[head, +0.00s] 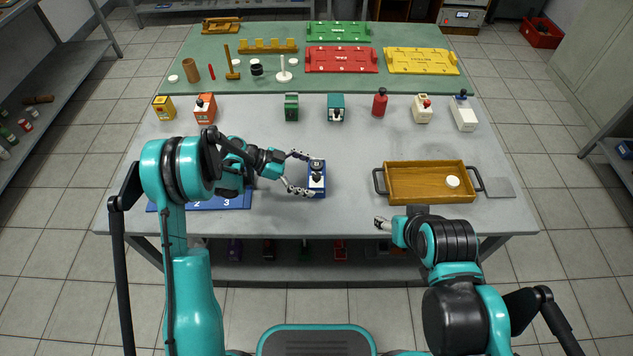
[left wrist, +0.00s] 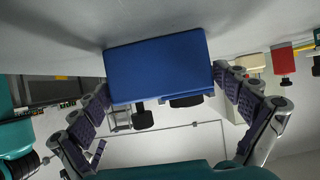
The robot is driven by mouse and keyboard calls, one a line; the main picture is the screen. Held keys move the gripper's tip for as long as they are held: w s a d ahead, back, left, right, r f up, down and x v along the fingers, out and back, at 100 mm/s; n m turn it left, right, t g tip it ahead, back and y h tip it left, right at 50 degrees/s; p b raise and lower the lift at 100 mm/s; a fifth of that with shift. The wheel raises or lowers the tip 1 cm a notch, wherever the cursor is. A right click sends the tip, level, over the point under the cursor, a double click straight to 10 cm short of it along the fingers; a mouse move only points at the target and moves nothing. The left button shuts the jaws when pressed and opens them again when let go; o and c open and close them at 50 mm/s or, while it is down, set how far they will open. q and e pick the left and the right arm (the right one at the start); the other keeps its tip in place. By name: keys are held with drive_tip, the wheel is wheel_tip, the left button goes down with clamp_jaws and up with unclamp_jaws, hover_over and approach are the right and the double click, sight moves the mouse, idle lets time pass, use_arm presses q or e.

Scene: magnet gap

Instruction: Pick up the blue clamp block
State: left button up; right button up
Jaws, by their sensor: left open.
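The blue clamp block (head: 317,184) stands on the grey table near the middle, with a white face and dark knobs on top. My left gripper (head: 300,174) reaches it from the left, its open fingers at the block's near and far sides. In the left wrist view the blue block (left wrist: 158,66) lies between the two spread fingers of the left gripper (left wrist: 165,108). I cannot tell whether the fingers touch it. My right gripper (head: 382,224) is low at the table's front edge, away from the block; its opening is too small to tell.
A wooden tray (head: 402,190) with a white round piece (head: 452,182) stands at the right. A blue numbered board (head: 230,203) lies at the left under my arm. Several small blocks, including a green one (head: 291,107) and a teal one (head: 336,108), stand behind.

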sight(317, 169)
use_arm(q)
drive_tip(key=shift+x, duration=1.05)
use_arm(e)
drive_tip(key=shift+f, duration=0.35)
use_arm(q)
drive_tip(key=c, duration=1)
drive_tip(key=shift+r, duration=0.2)
drive_tip(key=shift+r+p, duration=0.35)
drive_tip(key=shift+r, duration=0.3)
wheel_tip(317, 169, up, 3)
drive_tip(key=shift+f+p, duration=0.15)
drive_tip(key=shift+p, duration=0.5)
drive_tip(key=s+d+r+p, duration=0.1)
drive_tip(key=s+d+r, duration=0.1)
drive_tip(key=d, duration=0.1)
drive_tip(key=s+d+r+p, duration=0.1)
drive_tip(key=s+d+r, duration=0.1)
drive_tip(key=d, duration=0.1)
drive_tip(key=s+d+r+p, duration=0.1)
drive_tip(key=s+d+r, duration=0.1)
drive_tip(key=d, duration=0.2)
drive_tip(key=shift+r+p, duration=0.3)
drive_tip(key=shift+r, duration=0.05)
use_arm(e)
wheel_tip(317, 169, up, 6)
drive_tip(key=shift+f, duration=0.1)
use_arm(q)
drive_tip(key=shift+a+f, duration=0.1)
use_arm(e)
drive_tip(key=shift+f, duration=0.1)
